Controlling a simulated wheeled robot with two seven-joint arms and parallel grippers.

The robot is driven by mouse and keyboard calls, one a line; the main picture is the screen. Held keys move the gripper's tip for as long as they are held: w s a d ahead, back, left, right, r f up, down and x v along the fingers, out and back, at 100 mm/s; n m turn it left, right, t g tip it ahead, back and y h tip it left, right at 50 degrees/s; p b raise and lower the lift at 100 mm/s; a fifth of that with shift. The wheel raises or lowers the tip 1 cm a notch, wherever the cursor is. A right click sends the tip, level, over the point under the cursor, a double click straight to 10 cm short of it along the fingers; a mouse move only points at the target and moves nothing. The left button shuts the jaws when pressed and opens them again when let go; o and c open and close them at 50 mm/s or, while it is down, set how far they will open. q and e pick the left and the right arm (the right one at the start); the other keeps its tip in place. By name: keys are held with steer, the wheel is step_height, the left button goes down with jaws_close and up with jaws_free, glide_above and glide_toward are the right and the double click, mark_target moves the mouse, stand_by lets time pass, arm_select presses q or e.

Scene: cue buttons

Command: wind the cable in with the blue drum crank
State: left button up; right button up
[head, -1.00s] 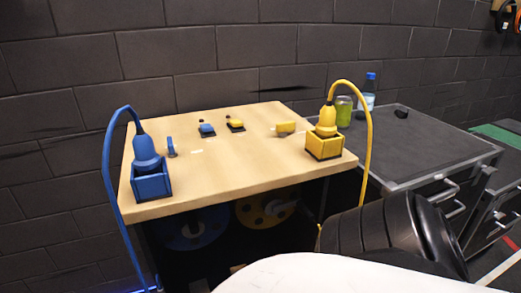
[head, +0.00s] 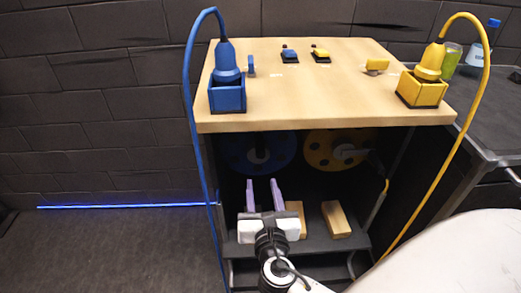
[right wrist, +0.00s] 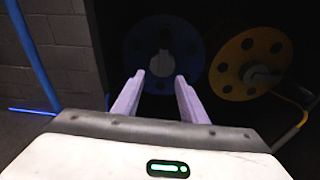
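The blue drum (head: 236,148) is mounted under the table's front edge, with a grey crank or hub (head: 260,156) at its middle. The drum (right wrist: 137,42) and its grey crank (right wrist: 162,64) also show, darkly, in the right wrist view. The blue cable (head: 190,80) arches from the blue plug (head: 226,62) in a blue box (head: 228,98) down the table's left side. My right gripper (head: 262,183) is open and empty, its lilac fingers pointing at the drum from in front and below. In the right wrist view the fingertips (right wrist: 160,77) flank the crank, apparently short of it. My left gripper is out of view.
A yellow drum (head: 322,146) hangs to the right, with a yellow cable (head: 480,90) beside the table. Wooden blocks (head: 336,220) lie on the shelf below. The wooden tabletop (head: 310,90) is above the gripper. Dark floor (head: 100,245) is clear at left.

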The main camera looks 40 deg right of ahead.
mark_target(260, 147)
steer(key=r+n, duration=0.1)
steer(key=w+r+h, duration=0.1)
steer(key=d+r+n+t, duration=0.1)
steer(key=r, duration=0.1)
steer(key=shift+w+n+h, duration=0.25)
steer(key=shift+n+h, duration=0.05)
steer(key=shift+h, duration=0.1)
steer(key=x, duration=0.9)
steer(key=shift+w+d+b, duration=0.15)
steer(key=shift+w+b, duration=0.15)
steer(key=shift+b, duration=0.05)
jaws_close()
